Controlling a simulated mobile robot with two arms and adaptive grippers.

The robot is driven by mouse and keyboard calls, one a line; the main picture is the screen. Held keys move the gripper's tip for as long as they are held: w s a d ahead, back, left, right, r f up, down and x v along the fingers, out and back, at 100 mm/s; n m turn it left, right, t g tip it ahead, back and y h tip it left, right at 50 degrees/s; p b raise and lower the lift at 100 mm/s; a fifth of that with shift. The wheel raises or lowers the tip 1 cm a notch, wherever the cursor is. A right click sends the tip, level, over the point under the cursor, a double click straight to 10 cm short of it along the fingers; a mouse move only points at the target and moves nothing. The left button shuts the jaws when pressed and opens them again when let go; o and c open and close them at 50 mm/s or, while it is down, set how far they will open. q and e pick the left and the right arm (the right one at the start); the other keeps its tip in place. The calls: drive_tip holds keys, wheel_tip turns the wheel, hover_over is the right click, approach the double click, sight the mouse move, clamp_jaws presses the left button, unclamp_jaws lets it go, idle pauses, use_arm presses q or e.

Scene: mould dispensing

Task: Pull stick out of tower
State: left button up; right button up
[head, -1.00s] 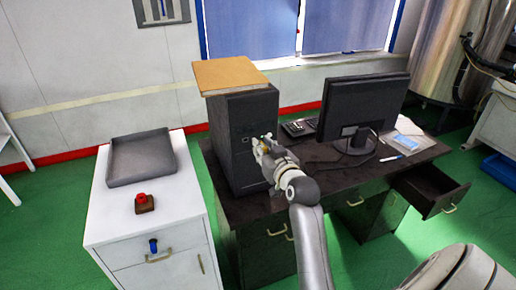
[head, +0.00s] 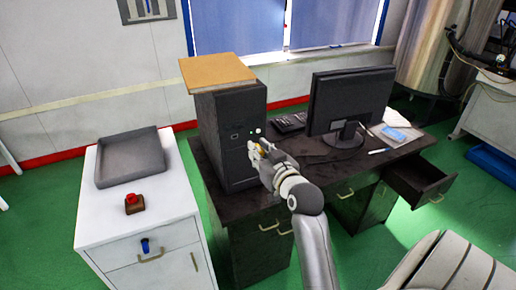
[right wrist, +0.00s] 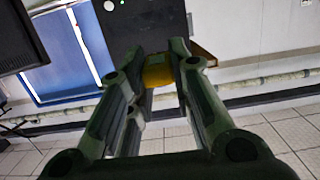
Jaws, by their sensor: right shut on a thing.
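The black computer tower (head: 232,122) stands upright on the left end of the dark desk; its dark front also shows at the top of the right wrist view (right wrist: 146,22). My right gripper (head: 256,150) is in front of the tower's front face, a little apart from it. It is shut on a small yellow stick (right wrist: 158,72), which shows between the fingertips in the right wrist view. The stick's far end is hard to make out, but it seems clear of the tower. My left gripper is not in view.
A flat tan box (head: 216,71) lies on the tower. A monitor (head: 350,98) and keyboard (head: 290,122) stand to the right on the desk (head: 300,172). A white cabinet (head: 100,225) at left bears a grey tray (head: 130,160) and a red button (head: 133,200). A drawer (head: 425,185) is open.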

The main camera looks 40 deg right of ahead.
drive_tip(key=shift+f+p+v, duration=0.15)
drive_tip(key=shift+p+v, duration=0.05)
drive_tip(key=shift+v, duration=0.8)
drive_tip(key=shift+f+p+v, duration=0.15)
drive_tip(key=shift+v, duration=0.85)
